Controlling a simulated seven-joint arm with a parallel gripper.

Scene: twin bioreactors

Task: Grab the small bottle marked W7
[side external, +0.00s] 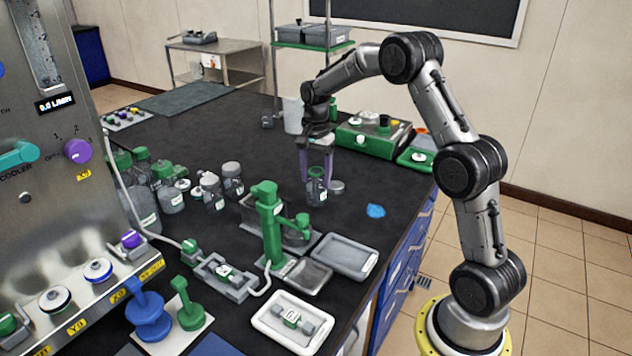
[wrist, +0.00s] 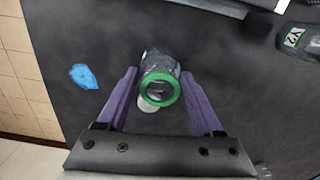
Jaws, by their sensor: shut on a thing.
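A small clear bottle with a green neck ring (side external: 317,190) stands upright on the black bench in the side view, with a small pale label too small to read. In the wrist view the bottle (wrist: 160,88) shows from above between the purple fingers, its mouth uncapped. My gripper (side external: 316,176) points straight down over it, its fingers reaching to the bottle's upper part. No W7 mark can be read in either view.
A grey round lid (side external: 337,187) lies close beside the bottle. Several capped bottles (side external: 213,192) stand to the left. A green stand (side external: 268,220) and grey trays (side external: 345,256) are in front. A blue patch (side external: 376,211) lies right, with clear bench around it.

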